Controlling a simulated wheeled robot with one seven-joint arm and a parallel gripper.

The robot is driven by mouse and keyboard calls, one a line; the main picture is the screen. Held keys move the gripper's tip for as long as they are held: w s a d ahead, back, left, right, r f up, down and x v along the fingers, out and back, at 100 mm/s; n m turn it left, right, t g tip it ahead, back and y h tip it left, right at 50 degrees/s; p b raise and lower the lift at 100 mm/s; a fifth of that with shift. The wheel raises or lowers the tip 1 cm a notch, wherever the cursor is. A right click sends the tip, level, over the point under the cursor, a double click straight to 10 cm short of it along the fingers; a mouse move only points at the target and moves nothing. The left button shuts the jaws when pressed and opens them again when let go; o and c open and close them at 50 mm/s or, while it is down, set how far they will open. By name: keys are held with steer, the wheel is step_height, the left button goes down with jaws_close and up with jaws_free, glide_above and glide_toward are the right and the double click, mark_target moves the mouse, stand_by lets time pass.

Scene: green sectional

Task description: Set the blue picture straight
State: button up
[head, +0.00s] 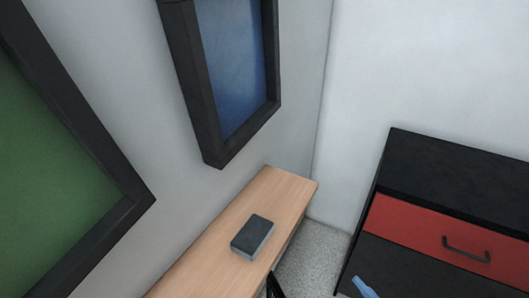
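The blue picture (234,58) hangs on the grey left wall in the upper middle of the head view. It has a thick dark frame, and its top is cut off by the view's edge. Its lower left corner points down over the shelf, with bare wall between. From this steep angle I cannot tell how far it is tilted. I cannot make out my gripper. A dark sliver at the bottom edge is too cut off to name.
A green picture (45,170) in a dark frame hangs at the left. Below is a wooden shelf (280,190) with a dark grey box (253,235). A black cabinet (450,165) with a red drawer (420,230) stands right. A light-blue piece (364,288) shows at the bottom.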

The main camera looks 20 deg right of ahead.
steer(key=w+r+n+t+y+b, duration=0.1)
steer(key=w+r+n+y+b, duration=0.15)
steer(key=w+n, duration=0.9)
steer(key=n+t+y+b, duration=0.1)
steer(key=n+y+b, duration=0.15)
steer(key=n, duration=0.25)
glide_toward(254, 132)
steer(key=w, duration=0.1)
steer(key=shift+m, duration=0.25)
steer(key=p+x, duration=0.1)
steer(key=x, duration=0.6)
steer(key=shift+a+r+p, duration=0.15)
steer(key=shift+r+p, duration=0.05)
steer(key=shift+p, duration=0.15)
steer(key=shift+w+a+f, duration=0.1)
steer(key=shift+w+a, duration=0.05)
steer(key=shift+w, duration=0.35)
jaws_close()
